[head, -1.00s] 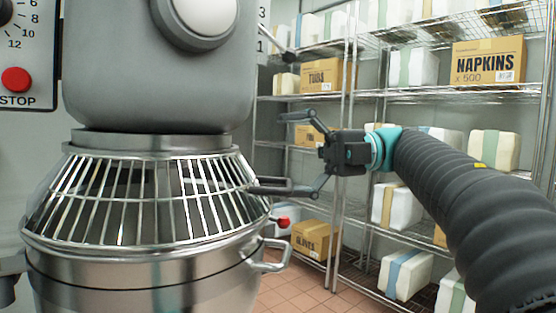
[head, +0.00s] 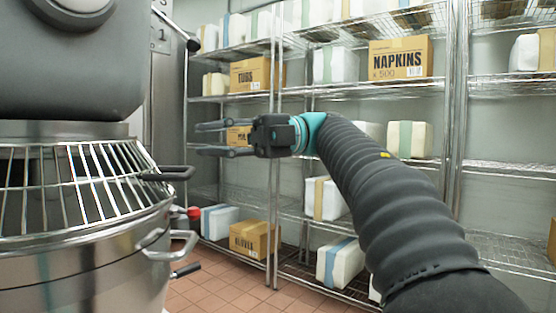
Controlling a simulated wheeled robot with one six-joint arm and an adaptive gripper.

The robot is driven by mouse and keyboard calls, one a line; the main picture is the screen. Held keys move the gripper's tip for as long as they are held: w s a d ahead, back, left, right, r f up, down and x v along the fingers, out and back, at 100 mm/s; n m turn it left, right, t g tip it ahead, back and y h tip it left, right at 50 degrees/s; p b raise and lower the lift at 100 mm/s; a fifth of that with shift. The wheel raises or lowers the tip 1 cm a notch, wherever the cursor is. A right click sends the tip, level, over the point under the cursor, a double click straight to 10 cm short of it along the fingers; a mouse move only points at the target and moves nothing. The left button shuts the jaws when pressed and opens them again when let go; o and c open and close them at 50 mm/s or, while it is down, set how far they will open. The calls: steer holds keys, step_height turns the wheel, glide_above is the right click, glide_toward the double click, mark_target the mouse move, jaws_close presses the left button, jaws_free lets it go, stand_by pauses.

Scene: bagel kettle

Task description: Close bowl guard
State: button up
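The mixer's bowl guard (head: 108,178) is a slanted ring of silver wire bars at the left in the head view. It sits above the steel bowl's rim, and its left side is cut off by the picture edge. A black handle (head: 168,174) sticks out to the right from the guard. My gripper (head: 200,138) is to the right of the guard and above its handle in the picture, pointing left. Its two dark fingers are apart with a gap between them, and nothing shows in it. It appears clear of the handle.
The steel bowl (head: 110,270) has a loop handle (head: 172,246) on its right side. The grey mixer head (head: 70,70) hangs above the guard. Wire shelves (head: 375,88) with boxes and wrapped packs stand behind. Tiled floor (head: 215,287) shows between bowl and shelves.

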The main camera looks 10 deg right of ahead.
steer(key=d+b, duration=0.2)
steer(key=b, duration=0.1)
steer(key=d+b, duration=0.1)
steer(key=shift+w+d+f, duration=0.1)
steer(key=shift+w+f, duration=0.2)
steer(key=shift+f, duration=0.05)
steer(key=shift+s+d+f+b, duration=0.1)
steer(key=shift+d+b, duration=0.1)
steer(key=shift+b, duration=0.75)
steer(key=f+b+v, duration=0.1)
steer(key=b+v, duration=0.1)
steer(key=v, duration=0.8)
steer(key=shift+d+f, duration=0.2)
steer(key=shift+f, duration=0.1)
